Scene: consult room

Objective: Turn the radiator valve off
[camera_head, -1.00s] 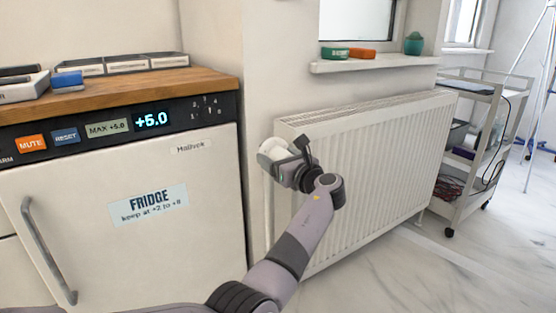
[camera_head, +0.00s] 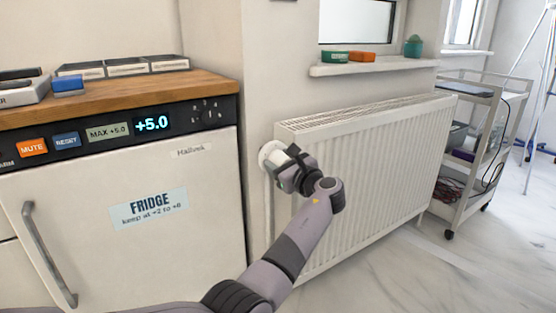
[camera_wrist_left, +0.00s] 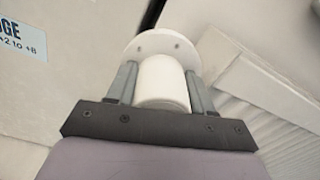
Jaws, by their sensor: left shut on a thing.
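The white radiator (camera_head: 370,160) stands against the wall below the window sill. Its white valve knob (camera_head: 268,151) is at the radiator's upper left end, partly hidden by my gripper in the head view. My left gripper (camera_head: 280,164) reaches it from the front right. In the left wrist view the valve knob (camera_wrist_left: 163,82) is a white cylinder in front of a round white plate (camera_wrist_left: 160,45). The two fingers of my left gripper (camera_wrist_left: 160,88) are on either side of the knob and shut on it. My right gripper is not in view.
A fridge (camera_head: 120,215) with a wooden top (camera_head: 130,89) stands close on the left. A sill (camera_head: 370,64) with small objects is above the radiator. A grey trolley (camera_head: 478,140) stands to the right. The floor in front of the radiator is clear.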

